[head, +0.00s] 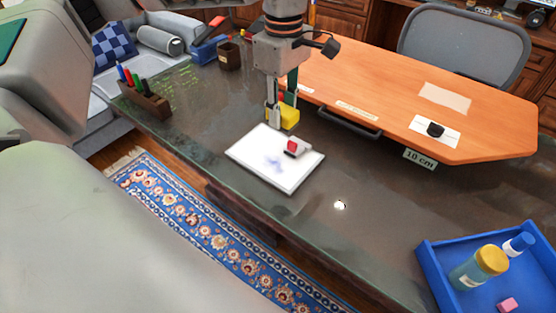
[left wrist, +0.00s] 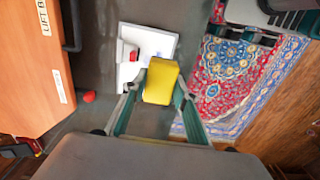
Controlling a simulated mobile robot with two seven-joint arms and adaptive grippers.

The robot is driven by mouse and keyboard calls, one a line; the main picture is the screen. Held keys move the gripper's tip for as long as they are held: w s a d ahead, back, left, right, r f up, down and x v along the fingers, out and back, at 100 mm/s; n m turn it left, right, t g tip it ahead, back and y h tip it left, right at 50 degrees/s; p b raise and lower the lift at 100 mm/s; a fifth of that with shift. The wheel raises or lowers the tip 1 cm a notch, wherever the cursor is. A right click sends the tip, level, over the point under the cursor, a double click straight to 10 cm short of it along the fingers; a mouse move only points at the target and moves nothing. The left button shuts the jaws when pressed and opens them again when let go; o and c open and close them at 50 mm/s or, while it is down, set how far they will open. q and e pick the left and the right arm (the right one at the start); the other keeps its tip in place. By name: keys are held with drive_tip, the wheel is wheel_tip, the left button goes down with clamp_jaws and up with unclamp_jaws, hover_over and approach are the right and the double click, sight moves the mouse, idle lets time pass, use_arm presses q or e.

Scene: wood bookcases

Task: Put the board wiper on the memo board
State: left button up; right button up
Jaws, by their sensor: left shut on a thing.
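The memo board (head: 250,153) is a white rectangle with a blue smudge, lying flat on the dark glass-like desk. It also shows in the left wrist view (left wrist: 160,40). My left gripper (head: 281,117) points down near the board's far edge and is shut on a yellow block, the board wiper (head: 290,118). In the left wrist view the yellow wiper (left wrist: 161,82) sits between the two fingers and covers a lower part of the board. I cannot tell its exact height over the desk. My right gripper is not in view.
A small red and white item (head: 295,147) sits on the board. An orange wooden panel (head: 390,85) with a dark handle lies behind. A blue tray (head: 440,270) with bottles is at lower right, a pen holder (head: 148,100) at left. Desk right of the board is mostly clear.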

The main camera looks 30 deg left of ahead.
use_arm(q)
drive_tip(key=b, duration=0.2)
hover_over(281, 173)
wheel_tip(281, 173, down, 12)
drive_tip(key=shift+f, duration=0.1)
drive_tip(key=shift+w+f, duration=0.1)
drive_tip(key=shift+f, duration=2.45)
drive_tip(key=shift+f, duration=0.15)
drive_tip(key=o, duration=1)
drive_tip(key=shift+o, duration=0.2)
